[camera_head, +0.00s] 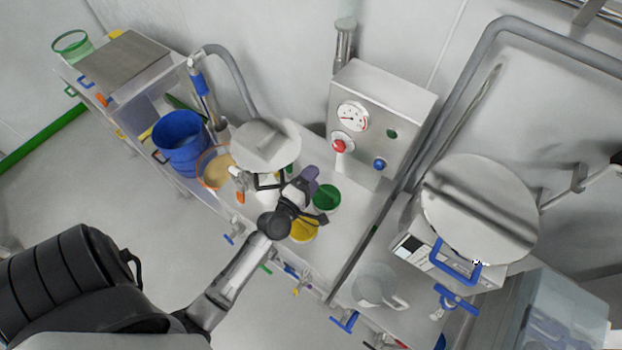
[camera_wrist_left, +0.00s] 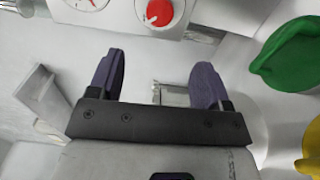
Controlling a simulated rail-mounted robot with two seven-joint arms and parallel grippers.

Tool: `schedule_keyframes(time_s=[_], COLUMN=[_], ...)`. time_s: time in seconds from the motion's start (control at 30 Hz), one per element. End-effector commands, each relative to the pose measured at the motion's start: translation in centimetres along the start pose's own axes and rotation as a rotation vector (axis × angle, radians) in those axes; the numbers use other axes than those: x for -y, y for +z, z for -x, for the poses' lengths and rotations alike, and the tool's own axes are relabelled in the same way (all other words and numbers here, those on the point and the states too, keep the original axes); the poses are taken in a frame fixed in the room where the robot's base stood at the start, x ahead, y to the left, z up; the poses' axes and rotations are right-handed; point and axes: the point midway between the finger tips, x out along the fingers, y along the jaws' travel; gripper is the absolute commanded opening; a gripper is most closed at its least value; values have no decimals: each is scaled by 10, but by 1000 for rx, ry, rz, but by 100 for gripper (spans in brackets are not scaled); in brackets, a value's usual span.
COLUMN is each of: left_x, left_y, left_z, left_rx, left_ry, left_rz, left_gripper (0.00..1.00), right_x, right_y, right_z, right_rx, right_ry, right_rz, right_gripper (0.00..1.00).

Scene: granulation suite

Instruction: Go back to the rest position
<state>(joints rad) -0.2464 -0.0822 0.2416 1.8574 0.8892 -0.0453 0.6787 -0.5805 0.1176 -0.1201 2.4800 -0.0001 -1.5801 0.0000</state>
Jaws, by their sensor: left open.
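My left gripper (camera_head: 308,184) is over the metal worktop in the head view, beside a green round lid or container (camera_head: 327,197). In the left wrist view my left gripper (camera_wrist_left: 158,82) shows two purple fingertips spread apart with nothing between them. A small metal fitting (camera_wrist_left: 172,95) shows behind the gap. My right gripper is in neither view.
A grey control box (camera_head: 378,115) with a gauge and red and blue knobs stands behind the gripper. A yellow round item (camera_head: 303,229) is close to it. A blue bucket (camera_head: 181,143) stands left. A clear jug (camera_head: 374,286) is at the front right.

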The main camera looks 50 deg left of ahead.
Motion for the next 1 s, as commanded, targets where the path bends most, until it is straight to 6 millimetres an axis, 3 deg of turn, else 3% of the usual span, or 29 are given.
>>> schedule_keyframes(time_s=[0.67, 0.87, 1.0], left_x=[0, 25, 40], left_y=[0, 28, 54], left_z=[0, 4, 19], left_rx=[1, 192, 429], left_ry=[-1, -132, -258], left_rz=[-35, -240, -513], left_gripper=[72, 72, 72], right_x=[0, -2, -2], right_y=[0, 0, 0], right_z=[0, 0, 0], right_rx=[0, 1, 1], right_ry=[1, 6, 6], right_rz=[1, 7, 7], right_gripper=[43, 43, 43])
